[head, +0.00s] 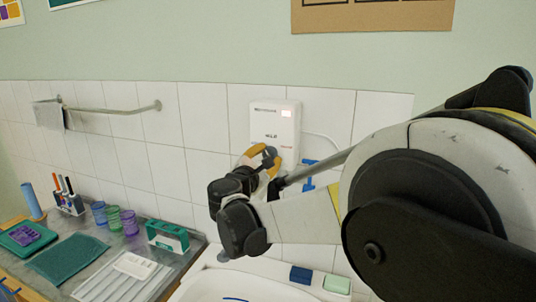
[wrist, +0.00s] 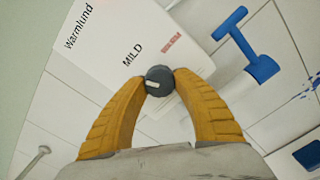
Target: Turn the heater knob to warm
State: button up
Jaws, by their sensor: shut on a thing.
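In the wrist view the heater (wrist: 105,50) reads "Warmlund" and "MILD", with a red word to the right that is too blurred to read surely. The knob (wrist: 153,76) is dark grey and round with a short white mark, which lies off the "MILD" label; I cannot tell exactly where it points. My gripper (wrist: 158,80) has its yellow fingers closed on both sides of the knob.
A blue fitting (wrist: 248,50) is on the wall right of the heater. A sink (head: 235,287) is below. A counter to the left holds cups (head: 115,218), a green box (head: 167,236) and trays. A towel rail (head: 110,109) is on the left wall.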

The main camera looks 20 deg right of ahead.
jog(key=m, duration=0.4)
jog(key=shift+m+p, duration=0.3)
jog(key=shift+p, duration=0.1)
jog(key=m, duration=0.4)
jog(key=shift+r+m+p, duration=0.1)
jog(key=shift+m+p, duration=0.2)
jog(key=m, duration=0.4)
jog(key=shift+m+p, duration=0.35)
jog(key=shift+m, duration=1.55)
jog(key=shift+c, duration=0.2)
jog(key=o, duration=1.2)
